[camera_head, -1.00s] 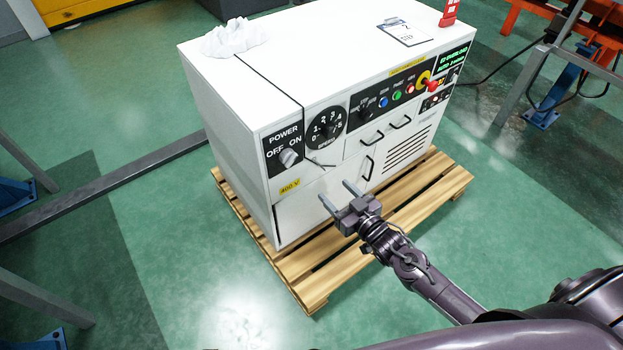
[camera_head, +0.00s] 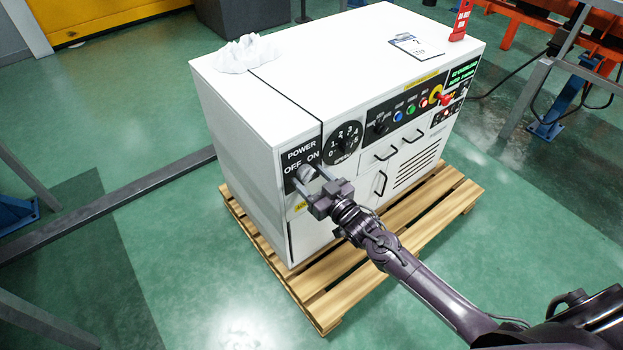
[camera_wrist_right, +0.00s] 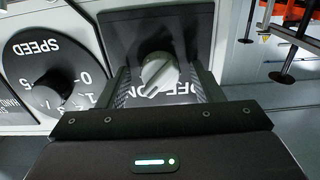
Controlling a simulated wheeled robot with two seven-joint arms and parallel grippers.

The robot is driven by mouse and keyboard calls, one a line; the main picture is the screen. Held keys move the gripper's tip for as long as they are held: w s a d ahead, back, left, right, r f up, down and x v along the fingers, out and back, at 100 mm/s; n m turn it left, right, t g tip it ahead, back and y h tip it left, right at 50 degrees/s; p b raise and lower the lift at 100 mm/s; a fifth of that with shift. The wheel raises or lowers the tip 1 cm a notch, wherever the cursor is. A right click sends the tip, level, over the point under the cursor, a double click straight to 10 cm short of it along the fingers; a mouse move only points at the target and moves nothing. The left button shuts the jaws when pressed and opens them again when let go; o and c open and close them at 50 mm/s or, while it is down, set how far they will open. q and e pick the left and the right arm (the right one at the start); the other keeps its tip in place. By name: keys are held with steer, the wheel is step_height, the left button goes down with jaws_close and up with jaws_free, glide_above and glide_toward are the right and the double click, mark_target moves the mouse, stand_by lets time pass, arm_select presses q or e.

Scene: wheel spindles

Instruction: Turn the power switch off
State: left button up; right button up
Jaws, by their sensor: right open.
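The power switch is a light grey rotary knob (camera_head: 306,173) on a black plate marked POWER, OFF and ON, at the left end of the white machine's front (camera_head: 291,225). In the right wrist view the knob (camera_wrist_right: 159,74) sits between the fingers of my right gripper (camera_wrist_right: 161,88), which are apart on either side of it. In the head view my right gripper (camera_head: 310,180) is open at the knob, its fingers pointing at the plate. I cannot tell whether the fingers touch the knob. The gripper partly covers the plate's lower part. My left gripper is not in view.
A SPEED dial (camera_head: 343,142) is right beside the power plate; it also shows in the right wrist view (camera_wrist_right: 55,78). The machine stands on a wooden pallet (camera_head: 335,290). A crumpled white cloth (camera_head: 247,54) lies on top.

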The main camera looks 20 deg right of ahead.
steer(key=c, duration=1)
steer(key=shift+o, duration=0.2)
